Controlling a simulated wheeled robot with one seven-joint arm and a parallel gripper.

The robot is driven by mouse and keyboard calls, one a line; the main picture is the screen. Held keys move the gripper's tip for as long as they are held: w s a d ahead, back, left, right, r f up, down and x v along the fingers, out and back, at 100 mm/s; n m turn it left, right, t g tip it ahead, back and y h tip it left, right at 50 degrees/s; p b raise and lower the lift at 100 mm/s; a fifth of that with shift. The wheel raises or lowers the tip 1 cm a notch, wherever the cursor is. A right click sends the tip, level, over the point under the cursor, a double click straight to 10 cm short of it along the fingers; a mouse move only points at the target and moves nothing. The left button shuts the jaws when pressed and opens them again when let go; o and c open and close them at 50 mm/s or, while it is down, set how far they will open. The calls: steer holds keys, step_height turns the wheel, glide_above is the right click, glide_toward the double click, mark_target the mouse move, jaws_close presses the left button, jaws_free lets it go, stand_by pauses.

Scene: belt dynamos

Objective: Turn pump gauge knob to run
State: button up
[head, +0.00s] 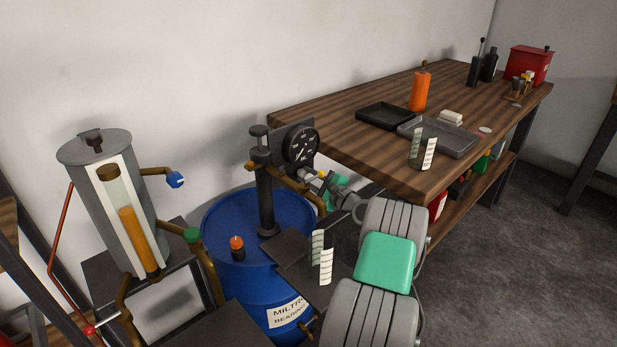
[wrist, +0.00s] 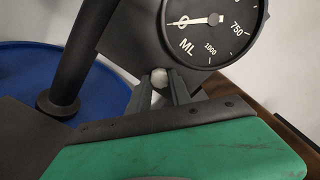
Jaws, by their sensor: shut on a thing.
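The pump gauge (head: 301,144) is a round black dial at the head of a black pump on a blue drum. In the wrist view the dial (wrist: 213,28) is marked ML, and its white needle points left. A small pale round knob (wrist: 160,77) sits at the lower edge of the gauge plate. My gripper (wrist: 161,90) is shut on this knob, one dark finger on each side. In the head view my gripper (head: 308,176) is just below the gauge, and the knob is hard to make out. I cannot read which setting the knob is at.
The blue drum (head: 218,222) stands below the pump. A grey cylinder with an amber sight tube (head: 135,232) is at the left. A wooden workbench (head: 378,92) with trays and an orange bottle (head: 420,92) is close behind and right of my arm.

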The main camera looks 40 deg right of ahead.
jaws_close()
steer(key=shift+d, duration=0.2)
steer(key=shift+a, duration=0.15)
steer(key=shift+f, duration=0.1)
